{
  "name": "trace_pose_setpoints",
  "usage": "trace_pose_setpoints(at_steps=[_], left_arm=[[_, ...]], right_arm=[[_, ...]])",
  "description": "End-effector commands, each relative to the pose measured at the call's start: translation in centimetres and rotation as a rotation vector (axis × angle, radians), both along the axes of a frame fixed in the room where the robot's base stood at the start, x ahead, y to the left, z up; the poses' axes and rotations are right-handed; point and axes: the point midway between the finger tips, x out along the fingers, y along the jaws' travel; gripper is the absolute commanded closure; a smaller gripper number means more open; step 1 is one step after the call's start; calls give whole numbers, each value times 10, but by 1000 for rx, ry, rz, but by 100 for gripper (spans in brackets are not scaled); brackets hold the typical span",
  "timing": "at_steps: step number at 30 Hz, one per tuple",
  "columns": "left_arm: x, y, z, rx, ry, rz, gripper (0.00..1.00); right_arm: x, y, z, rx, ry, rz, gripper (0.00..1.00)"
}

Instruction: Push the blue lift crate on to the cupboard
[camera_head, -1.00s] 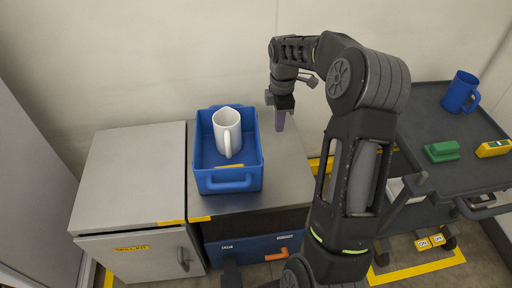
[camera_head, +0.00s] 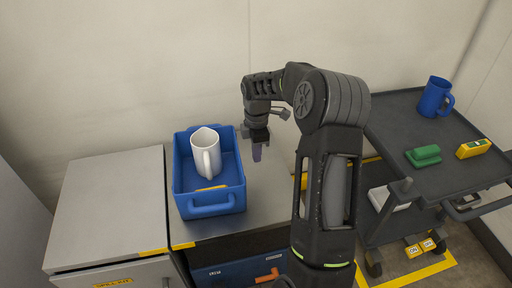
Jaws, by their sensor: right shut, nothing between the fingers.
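The blue lift crate (camera_head: 209,204) stands upright on a grey top (camera_head: 262,205), close to the seam with the cupboard (camera_head: 105,205), whose grey top is on the left. A white jug (camera_head: 207,155) stands inside the crate, and a small yellow item (camera_head: 211,188) shows near its front wall. My right gripper (camera_head: 257,153) is shut and empty, pointing down just right of the crate's right wall. A narrow gap seems to separate them; I cannot tell whether they touch. My left gripper is not in view.
The cupboard top is bare. Yellow strips mark the front edges by the seam. A dark trolley (camera_head: 405,125) on the right carries a blue mug (camera_head: 436,97), a green block (camera_head: 423,156) and a yellow block (camera_head: 473,148). A wall closes the back.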

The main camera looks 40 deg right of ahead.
Motion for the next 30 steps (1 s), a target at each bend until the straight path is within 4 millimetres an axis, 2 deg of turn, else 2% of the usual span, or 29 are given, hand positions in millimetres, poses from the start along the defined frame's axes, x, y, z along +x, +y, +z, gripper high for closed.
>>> trace_pose_setpoints(at_steps=[1, 3, 7, 9, 15, 30], left_arm=[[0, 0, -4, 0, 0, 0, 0], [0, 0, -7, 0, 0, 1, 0], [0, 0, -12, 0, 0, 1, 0], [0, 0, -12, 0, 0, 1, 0], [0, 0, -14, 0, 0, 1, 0], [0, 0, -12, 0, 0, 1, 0]], right_arm=[[0, 0, -14, 1, 3, 0, 100], [-1, 0, -29, 1, 2, 0, 100], [1, 2, -51, 0, 1, 2, 100], [9, 14, -47, -1, -2, 5, 100], [18, 31, -46, -1, 0, 0, 100], [21, 37, -45, 0, -1, 2, 100]])
